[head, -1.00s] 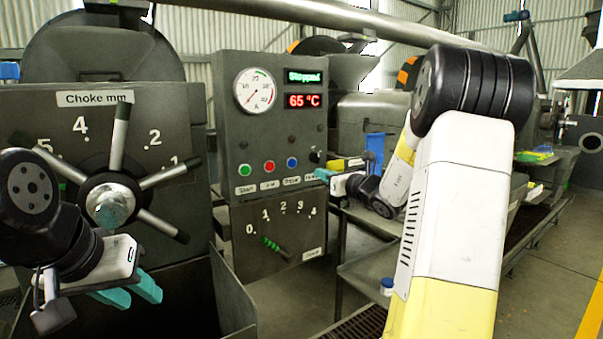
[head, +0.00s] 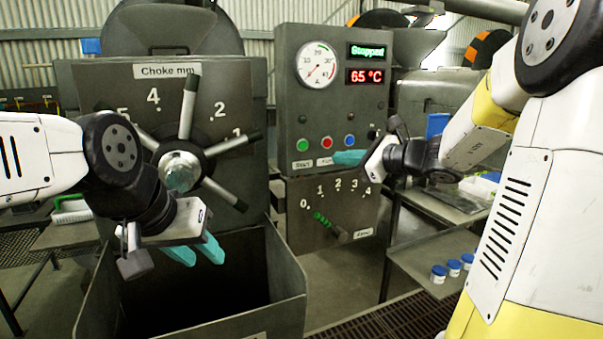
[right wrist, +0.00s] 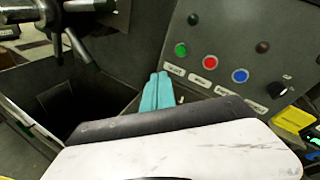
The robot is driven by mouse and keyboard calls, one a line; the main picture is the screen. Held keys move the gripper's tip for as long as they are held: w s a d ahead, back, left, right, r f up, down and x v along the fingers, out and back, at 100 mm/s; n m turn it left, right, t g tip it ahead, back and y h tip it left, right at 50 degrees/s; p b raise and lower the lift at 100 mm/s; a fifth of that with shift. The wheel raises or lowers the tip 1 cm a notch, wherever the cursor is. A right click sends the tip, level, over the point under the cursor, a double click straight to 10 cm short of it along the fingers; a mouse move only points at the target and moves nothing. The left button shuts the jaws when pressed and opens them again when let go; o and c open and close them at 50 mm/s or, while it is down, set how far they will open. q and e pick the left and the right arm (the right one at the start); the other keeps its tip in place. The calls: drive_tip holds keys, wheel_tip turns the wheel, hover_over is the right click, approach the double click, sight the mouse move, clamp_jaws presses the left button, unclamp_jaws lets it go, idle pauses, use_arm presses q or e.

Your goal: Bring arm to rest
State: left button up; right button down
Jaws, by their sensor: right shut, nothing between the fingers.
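My left arm comes in from the left in the head view. Its gripper (head: 204,258) has teal fingers pointing down and right, with a gap between the tips and nothing between them. It is in front of the choke handwheel (head: 180,172), over the open dark bin (head: 290,325). My right arm fills the right side. Its gripper (head: 340,157) points left in front of the control panel (head: 290,100), just below the button row. In the right wrist view its teal fingers (right wrist: 157,80) lie together and empty, left of the green button (right wrist: 181,50).
The panel display (head: 369,51) reads Stopped, and the temperature display (head: 370,76) reads 65 °C. A lever (head: 330,226) with a green grip is on the lower panel, below the right gripper. Jars with blue lids (head: 454,267) stand on a shelf at right.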

drive_tip(key=s+a+f+n+g, duration=0.2)
drive_tip(key=s+a+n+g, duration=0.3)
drive_tip(key=s+n, duration=0.4)
drive_tip(key=s+d+f+n+h, duration=0.2)
drive_tip(key=s+n+h, duration=0.2)
drive_tip(key=s+n, duration=0.3)
drive_tip(key=s+d+f+n+h, duration=0.3)
drive_tip(key=s+n, duration=0.3)
drive_tip(key=s, duration=0.5)
drive_tip(key=shift+d+f+n+g+h, duration=0.15)
drive_tip(key=shift+f+n+g+h, duration=0.15)
drive_tip(key=shift+n+h, duration=0.15)
drive_tip(key=shift+w, duration=0.15)
